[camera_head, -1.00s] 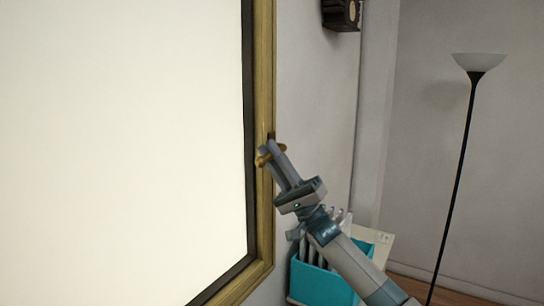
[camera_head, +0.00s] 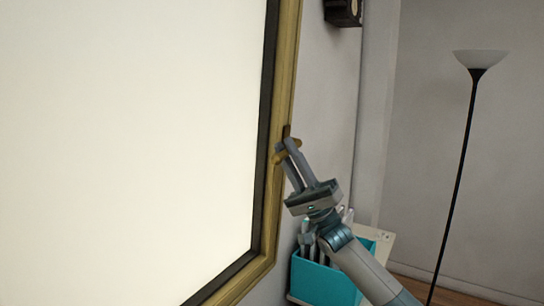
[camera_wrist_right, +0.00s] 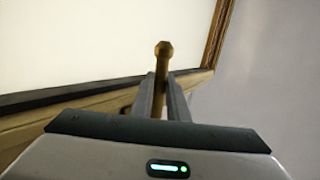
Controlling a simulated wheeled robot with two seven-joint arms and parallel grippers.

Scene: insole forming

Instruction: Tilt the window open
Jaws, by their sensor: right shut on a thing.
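The window is a large pale pane (camera_head: 130,130) in a brown wooden frame (camera_head: 283,90) with a dark inner edge, filling the left of the head view. A brass-coloured handle (camera_head: 291,153) sits on the frame's right side. My right gripper (camera_head: 287,150) is shut on the handle. In the right wrist view the handle (camera_wrist_right: 162,62) stands up between the two grey fingers (camera_wrist_right: 163,95), with its rounded end above them. The pane and frame also show behind it there. My left gripper is in neither view.
A turquoise box (camera_head: 322,282) with several light upright items stands below the right gripper, near a pale surface. A black floor lamp (camera_head: 463,150) with a white shade stands at the right. A dark box-like object (camera_head: 343,11) is on the wall above.

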